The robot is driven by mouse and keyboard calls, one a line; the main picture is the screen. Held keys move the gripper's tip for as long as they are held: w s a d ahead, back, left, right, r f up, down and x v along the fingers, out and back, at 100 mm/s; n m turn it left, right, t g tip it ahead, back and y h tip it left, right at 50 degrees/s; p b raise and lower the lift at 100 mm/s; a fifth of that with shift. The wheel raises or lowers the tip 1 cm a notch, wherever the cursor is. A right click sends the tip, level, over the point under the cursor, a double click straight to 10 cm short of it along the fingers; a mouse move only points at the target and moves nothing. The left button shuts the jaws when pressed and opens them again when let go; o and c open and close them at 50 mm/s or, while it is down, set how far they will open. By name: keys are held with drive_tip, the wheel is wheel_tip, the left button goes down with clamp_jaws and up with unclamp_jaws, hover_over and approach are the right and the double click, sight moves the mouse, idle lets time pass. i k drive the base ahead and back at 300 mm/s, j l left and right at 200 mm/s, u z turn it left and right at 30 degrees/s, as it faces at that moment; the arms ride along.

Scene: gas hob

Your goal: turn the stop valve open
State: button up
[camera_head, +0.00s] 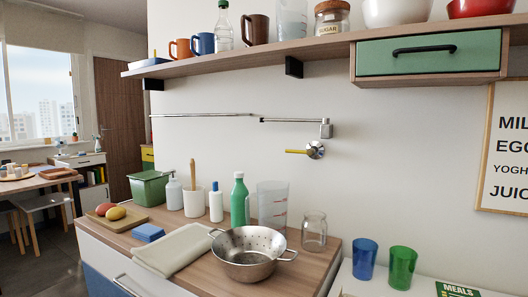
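The stop valve (316,150) is a round chrome fitting on the white wall, below the shelf. Its yellow lever (295,151) sticks out to the left, about level. A thin chrome pipe (210,115) runs along the wall above and to the left, and ends in a small chrome block (326,129) just above the valve. My gripper does not show in this view, so nothing of it is seen near the lever.
A wooden shelf (215,65) with mugs and jars and a green drawer (430,53) overhang the valve. Below on the counter stand a glass jar (314,232), a clear jug (272,205), a green bottle (239,200) and a metal colander (248,262). The wall around the lever is bare.

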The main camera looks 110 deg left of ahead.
sight(310, 152)
drive_tip(key=u, duration=3.1)
drive_tip(key=k, duration=0.2)
drive_tip(key=i+l, duration=0.1)
drive_tip(key=u, duration=0.05)
